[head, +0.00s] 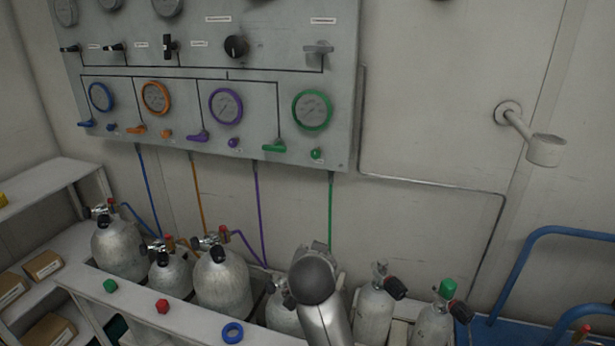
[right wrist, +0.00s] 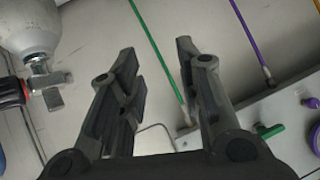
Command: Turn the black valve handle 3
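The grey panel (head: 60,20) on the wall carries a row of black handles: a small one at far left (head: 69,48), a second (head: 113,47), and a larger upright third (head: 168,46). Their label text is too small to read. My right arm rises at the bottom middle of the head view, below the panel and clear of these handles. My right gripper (right wrist: 156,52) is open and empty in the right wrist view, with the panel's lower edge and a green lever (right wrist: 268,131) beyond it. My left gripper is not in view.
A black round knob (head: 236,46) is right of the third handle. Coloured gauges and levers sit below, such as the purple lever (head: 198,137). Several silver tanks (head: 222,285) stand under the panel. A pipe fitting (head: 545,150) juts from the right wall.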

